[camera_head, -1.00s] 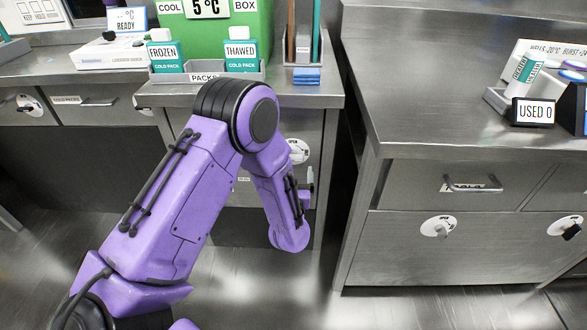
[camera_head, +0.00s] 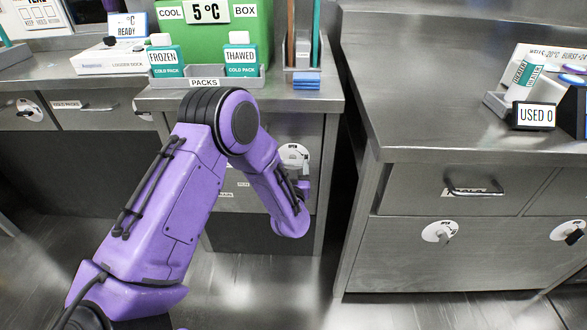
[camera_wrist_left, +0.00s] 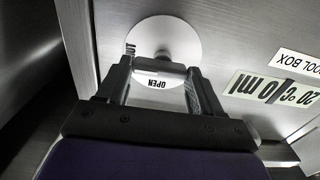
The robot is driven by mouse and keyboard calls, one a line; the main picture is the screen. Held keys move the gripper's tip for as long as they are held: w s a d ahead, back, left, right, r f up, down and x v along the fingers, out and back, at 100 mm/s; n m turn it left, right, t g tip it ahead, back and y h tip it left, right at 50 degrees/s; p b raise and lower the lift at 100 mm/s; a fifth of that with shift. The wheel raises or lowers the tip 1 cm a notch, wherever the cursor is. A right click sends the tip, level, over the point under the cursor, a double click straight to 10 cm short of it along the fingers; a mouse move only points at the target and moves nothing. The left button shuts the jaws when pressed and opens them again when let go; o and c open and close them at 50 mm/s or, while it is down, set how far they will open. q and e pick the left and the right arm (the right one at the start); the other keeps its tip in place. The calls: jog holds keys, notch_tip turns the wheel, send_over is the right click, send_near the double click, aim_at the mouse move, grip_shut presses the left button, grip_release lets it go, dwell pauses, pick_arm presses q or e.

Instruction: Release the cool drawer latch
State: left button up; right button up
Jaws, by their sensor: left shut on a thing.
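The cool drawer latch (camera_wrist_left: 160,66) is a small grey handle on a round white disc (camera_wrist_left: 172,38) marked OPEN, with a second, partly hidden word at its left edge. My left gripper (camera_wrist_left: 162,74) is shut on the latch, one finger on each side. In the head view, the disc (camera_head: 294,155) shows on the front of the middle cabinet, just above my purple left wrist. The latch and fingertips are mostly hidden there. The drawer front looks closed. My right gripper is in neither view.
Labels, one reading COOL BOX (camera_wrist_left: 298,66), sit beside the disc. The green cool box (camera_head: 235,40) and a packs tray (camera_head: 204,82) stand on the counter above. The right cabinet (camera_head: 400,260) has similar latch discs. A dark gap separates the cabinets.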

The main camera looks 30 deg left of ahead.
pick_arm(q)
jog(key=shift+n, duration=0.3)
jog(key=n+p, duration=0.1)
jog(key=n, duration=0.2)
jog(key=shift+r+n, duration=0.1)
jog(key=shift+n, duration=0.3)
jog(key=n, duration=0.4)
jog(key=shift+n, duration=0.3)
jog(key=n, duration=0.4)
jog(key=shift+s+a, duration=0.1)
jog(key=n, duration=0.4)
jog(key=shift+n, duration=0.3)
jog(key=o, duration=1.1)
jog(key=shift+c, duration=0.2)
